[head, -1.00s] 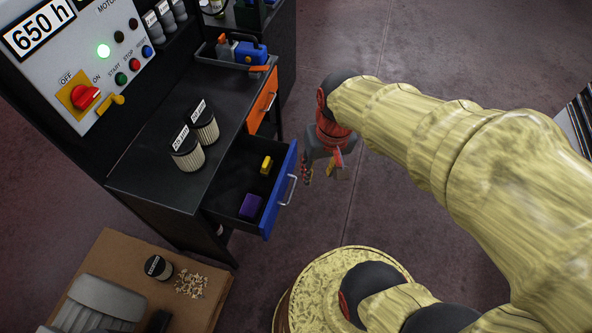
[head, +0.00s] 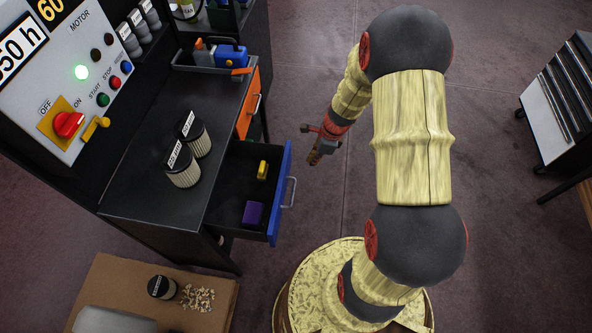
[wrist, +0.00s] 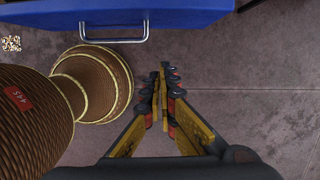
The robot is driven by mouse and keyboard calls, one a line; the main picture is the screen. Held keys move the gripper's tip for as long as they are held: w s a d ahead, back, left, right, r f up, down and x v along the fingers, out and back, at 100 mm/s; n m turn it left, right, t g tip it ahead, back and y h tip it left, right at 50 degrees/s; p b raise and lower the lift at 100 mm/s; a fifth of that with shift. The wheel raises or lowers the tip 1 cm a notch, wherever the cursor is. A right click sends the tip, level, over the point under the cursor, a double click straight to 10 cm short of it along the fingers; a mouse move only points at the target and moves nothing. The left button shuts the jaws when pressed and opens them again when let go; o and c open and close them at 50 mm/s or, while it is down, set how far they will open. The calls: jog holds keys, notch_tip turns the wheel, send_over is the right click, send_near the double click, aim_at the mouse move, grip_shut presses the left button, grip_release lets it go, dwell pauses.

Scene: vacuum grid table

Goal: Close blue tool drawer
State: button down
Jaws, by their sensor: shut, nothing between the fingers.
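The blue tool drawer (head: 281,195) stands pulled out of the black bench in the head view. A yellow item (head: 262,170) and a purple block (head: 253,213) lie in it. Its silver handle (head: 290,192) faces right, toward my arm. My gripper (head: 314,160) is shut and empty, in the air to the right of the drawer front and apart from it. In the wrist view the blue drawer front (wrist: 200,12) and handle (wrist: 113,37) show at the top, and my shut fingers (wrist: 163,80) are below and right of the handle.
An orange drawer (head: 249,103) is shut beside the blue one. Filter canisters (head: 182,165) stand on the bench top (head: 150,195). Open floor lies right of the drawer.

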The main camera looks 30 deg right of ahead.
jog(key=w+a+f+b, duration=0.3)
jog(key=a+f+b, duration=0.1)
jog(key=f, duration=0.5)
jog(key=shift+w+a+f+m+b, duration=0.3)
jog(key=shift+w+a+b, duration=0.1)
jog(key=shift+a, duration=0.2)
jog(key=p, duration=1.1)
send_over(240, 173)
jog(key=shift+a, duration=0.1)
